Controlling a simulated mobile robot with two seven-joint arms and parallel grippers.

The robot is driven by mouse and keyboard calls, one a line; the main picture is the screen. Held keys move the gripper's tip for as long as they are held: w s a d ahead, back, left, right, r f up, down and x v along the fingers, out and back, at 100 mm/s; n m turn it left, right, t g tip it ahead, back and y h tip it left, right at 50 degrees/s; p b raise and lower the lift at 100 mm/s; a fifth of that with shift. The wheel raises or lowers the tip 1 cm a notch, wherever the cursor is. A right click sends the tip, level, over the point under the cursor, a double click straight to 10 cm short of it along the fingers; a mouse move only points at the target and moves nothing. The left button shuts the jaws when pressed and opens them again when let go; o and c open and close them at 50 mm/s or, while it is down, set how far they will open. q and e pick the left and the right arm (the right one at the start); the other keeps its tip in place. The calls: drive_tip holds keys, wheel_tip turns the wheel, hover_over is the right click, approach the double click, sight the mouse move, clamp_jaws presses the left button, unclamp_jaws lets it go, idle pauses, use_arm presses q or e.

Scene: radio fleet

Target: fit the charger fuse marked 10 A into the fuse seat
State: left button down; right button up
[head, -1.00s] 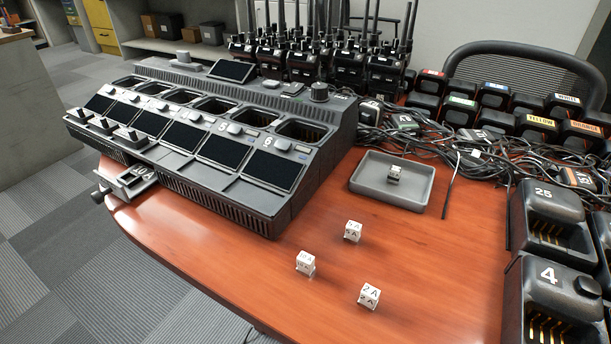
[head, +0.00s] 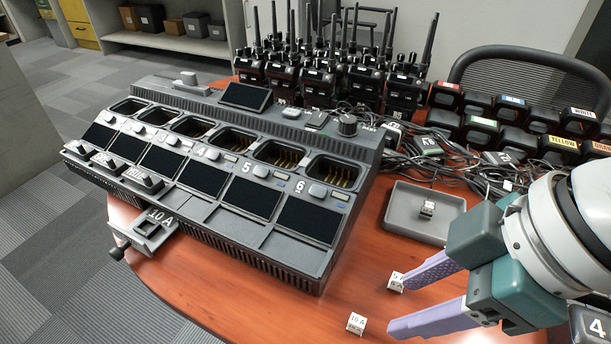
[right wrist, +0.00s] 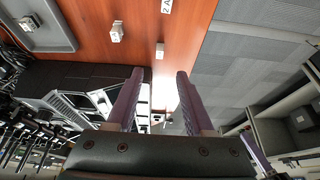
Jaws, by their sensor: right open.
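The white fuse cube marked 10 A (head: 356,323) sits on the table near the front edge; a small white cube (right wrist: 160,50), probably it, shows in the right wrist view. The fuse seat (head: 152,229), a small holder labelled 10 A, juts from the front left of the charger (head: 240,190) and looks empty. My right gripper (head: 402,303) comes in from the right, open and empty. Its purple fingertips are right of the 10 A fuse. A second cube (head: 396,281), seemingly marked 5 A, is by the upper fingertip. My left gripper is not in view.
A grey tray (head: 395,222) holding another small fuse stands behind the loose cubes. The 2 A cube (right wrist: 167,5) shows in the right wrist view. Tangled cables, radios (head: 313,88) and battery packs fill the back.

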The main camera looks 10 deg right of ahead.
drive_tip(key=b, duration=0.2)
hover_over(364, 323)
drive_tip(key=s+d, duration=0.2)
drive_tip(key=f, duration=0.4)
drive_tip(key=shift+w+f, duration=0.2)
drive_tip(key=b+x, duration=0.1)
drive_tip(key=x, duration=0.4)
drive_tip(key=shift+w+f+b, duration=0.1)
drive_tip(key=shift+f+b, duration=0.05)
drive_tip(key=shift+b, duration=0.15)
clamp_jaws()
